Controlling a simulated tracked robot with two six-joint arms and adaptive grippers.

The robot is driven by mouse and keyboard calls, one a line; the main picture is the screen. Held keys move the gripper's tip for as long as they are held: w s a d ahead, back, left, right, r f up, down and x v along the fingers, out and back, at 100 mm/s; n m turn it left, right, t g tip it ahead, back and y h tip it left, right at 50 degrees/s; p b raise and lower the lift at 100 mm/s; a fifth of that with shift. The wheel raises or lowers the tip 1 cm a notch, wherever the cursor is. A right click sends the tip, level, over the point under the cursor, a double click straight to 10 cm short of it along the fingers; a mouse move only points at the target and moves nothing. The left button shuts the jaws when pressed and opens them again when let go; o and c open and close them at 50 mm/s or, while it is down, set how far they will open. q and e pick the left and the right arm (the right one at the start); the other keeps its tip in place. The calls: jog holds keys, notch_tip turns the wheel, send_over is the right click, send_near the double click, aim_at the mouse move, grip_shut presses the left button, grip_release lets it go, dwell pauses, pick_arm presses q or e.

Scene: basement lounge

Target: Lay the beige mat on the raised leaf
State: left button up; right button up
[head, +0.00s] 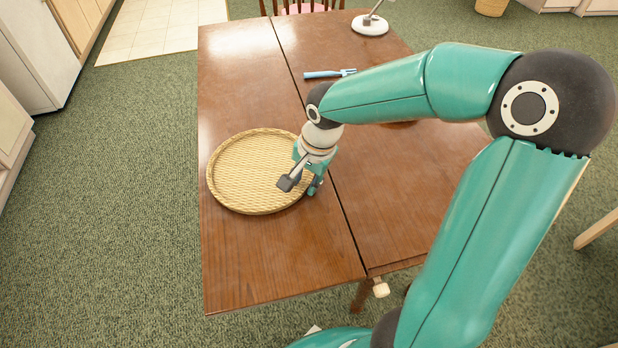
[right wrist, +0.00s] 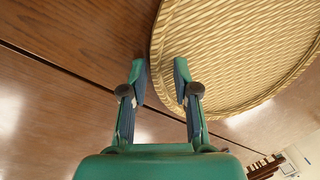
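The beige mat (head: 255,172) is round and woven, with a raised rim. It lies flat on the left leaf (head: 270,262) of the brown wooden table, near the leaf's outer edge. In the right wrist view the mat (right wrist: 235,50) fills the upper right. My right gripper (head: 301,186) points down at the mat's right edge and hides part of its rim. In the right wrist view the gripper (right wrist: 160,68) has its fingers apart, with the rim's edge showing between them. I cannot tell whether they touch it. My left gripper is not in view.
A seam divides the left leaf from the rest of the tabletop (head: 385,205). A blue-handled utensil (head: 328,73) and a white lamp base (head: 370,24) are farther back. A chair (head: 305,7) stands at the far end. The leaf is clear before and behind the mat.

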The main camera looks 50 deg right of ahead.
jog(key=p+v, duration=0.2)
jog(key=v, duration=0.9)
jog(key=shift+r, duration=0.1)
